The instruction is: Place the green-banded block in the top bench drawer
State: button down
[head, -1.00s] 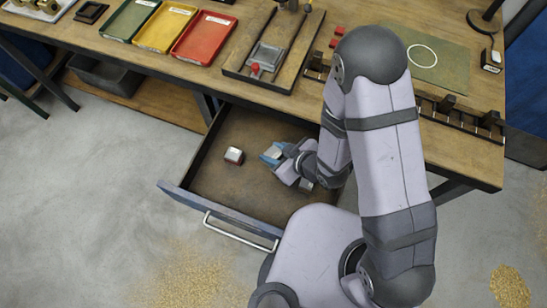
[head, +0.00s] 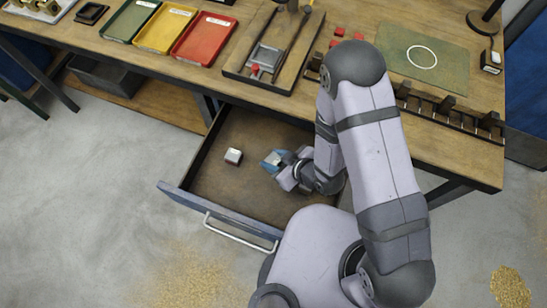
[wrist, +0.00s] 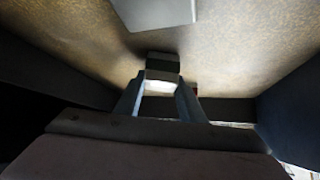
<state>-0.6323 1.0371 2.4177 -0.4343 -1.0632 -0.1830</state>
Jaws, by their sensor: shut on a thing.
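The top bench drawer (head: 180,195) is pulled open under the bench. My gripper (head: 272,160) is inside the drawer area, low over its brown floor, with its blue fingertips pointing left. In the wrist view my gripper (wrist: 160,92) is shut on the green-banded block (wrist: 164,66), which shows a dark green band and a pale face between the fingers. In the head view the fingers and hand mostly hide that block. I cannot tell whether it touches the drawer floor.
A pale flat-faced thing (wrist: 153,12) shows at the top of the wrist view. Green, yellow and red trays (head: 204,38) stand on the bench. The drawer's front left floor is clear.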

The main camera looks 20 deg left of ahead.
jog(key=shift+f, duration=0.1)
jog(key=c, duration=1.2)
grip_release()
jog(key=shift+o, duration=0.2)
jog(key=shift+r, duration=0.25)
jog(key=shift+d+r, duration=0.2)
jog(key=shift+d, duration=0.05)
jog(key=p+v, duration=0.9)
jog(key=v, duration=0.2)
jog(key=shift+s+r, duration=0.1)
jog(key=shift+s, duration=0.1)
